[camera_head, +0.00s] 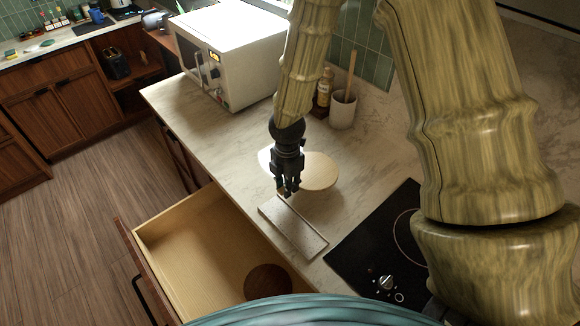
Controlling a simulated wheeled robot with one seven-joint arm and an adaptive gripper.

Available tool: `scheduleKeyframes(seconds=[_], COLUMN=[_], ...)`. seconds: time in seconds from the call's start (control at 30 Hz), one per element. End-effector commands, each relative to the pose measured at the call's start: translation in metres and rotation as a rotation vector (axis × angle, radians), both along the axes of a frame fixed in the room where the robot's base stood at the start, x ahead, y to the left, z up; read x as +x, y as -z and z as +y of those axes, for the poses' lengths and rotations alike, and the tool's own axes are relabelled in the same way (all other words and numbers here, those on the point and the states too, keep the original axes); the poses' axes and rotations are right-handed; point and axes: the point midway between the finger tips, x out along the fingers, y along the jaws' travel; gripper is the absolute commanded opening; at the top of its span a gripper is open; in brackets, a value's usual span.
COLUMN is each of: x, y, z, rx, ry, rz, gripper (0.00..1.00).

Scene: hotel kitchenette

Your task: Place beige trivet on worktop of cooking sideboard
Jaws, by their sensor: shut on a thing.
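A flat, pale beige-grey rectangular slab, which looks like the beige trivet (293,231), is at the front edge of the worktop (370,165), beside the open drawer. My gripper (287,193) points down at the slab's far end and is shut on it there. I cannot tell whether the slab rests fully on the worktop or is slightly raised. A round cream board or plate (320,172) lies on the worktop just behind my gripper, which hides part of it.
An open drawer (180,215) juts out below the front edge, with a round dark brown thing (268,281) inside. A black hob (370,250) lies to the right. A white microwave (240,45), a bottle (323,92) and a utensil crock (343,109) stand behind.

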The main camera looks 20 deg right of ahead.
Motion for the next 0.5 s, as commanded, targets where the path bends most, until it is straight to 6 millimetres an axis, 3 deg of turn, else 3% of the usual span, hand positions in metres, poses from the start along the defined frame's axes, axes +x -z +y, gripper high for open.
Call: scheduleKeyframes(seconds=[0.3,0.5], x=[0.056,0.081], y=[0.008,0.01], z=[-0.035,-0.048], rx=[0.001,0.001], ry=[0.006,0.003], rz=[-0.001,-0.001], gripper=[0.0,0.0])
